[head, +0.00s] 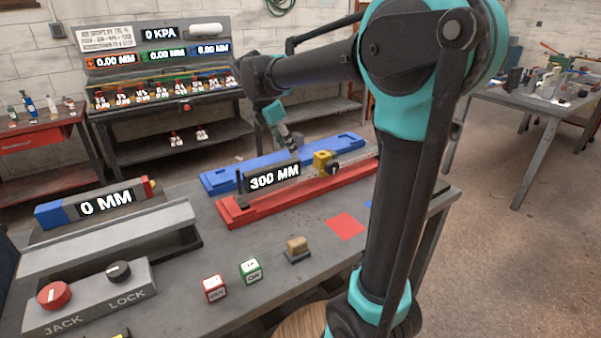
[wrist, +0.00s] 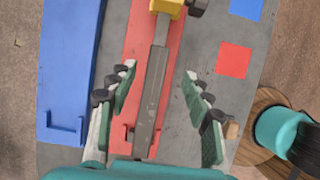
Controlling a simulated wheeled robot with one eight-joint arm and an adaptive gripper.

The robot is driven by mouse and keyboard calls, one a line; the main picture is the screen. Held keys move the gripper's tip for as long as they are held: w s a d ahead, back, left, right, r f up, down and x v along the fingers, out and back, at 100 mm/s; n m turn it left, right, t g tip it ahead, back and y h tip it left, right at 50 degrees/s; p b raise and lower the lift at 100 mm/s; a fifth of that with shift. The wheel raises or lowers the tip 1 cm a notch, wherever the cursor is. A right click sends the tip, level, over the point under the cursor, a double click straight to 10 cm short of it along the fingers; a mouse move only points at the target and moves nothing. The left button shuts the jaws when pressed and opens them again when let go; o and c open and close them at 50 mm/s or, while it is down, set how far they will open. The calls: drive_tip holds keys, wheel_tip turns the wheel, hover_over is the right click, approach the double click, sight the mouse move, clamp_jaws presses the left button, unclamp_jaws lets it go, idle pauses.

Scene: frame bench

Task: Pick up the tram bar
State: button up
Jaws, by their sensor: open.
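The tram bar appears to be the long grey bar (wrist: 152,100) lying along the red rail (wrist: 135,55) in the wrist view. A yellow block (wrist: 167,7) with a dark knob is at its far end; the block also shows in the head view (head: 325,160). My gripper (wrist: 159,72) is open, with one finger on each side of the bar and nothing held. I cannot tell the height of the fingertips over the bar. In the head view my gripper (head: 287,143) is small above the rails, and the 300 MM label hides much of the bar.
A blue rail (head: 285,163) lies beside the red one. Red and blue squares (wrist: 235,60) mark the bench. The bench between is clear.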

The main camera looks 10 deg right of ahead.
sight(299, 174)
drive_tip(key=x, duration=1.3)
drive_tip(key=shift+w+f, duration=0.15)
drive_tip(key=shift+w, duration=0.05)
clamp_jaws()
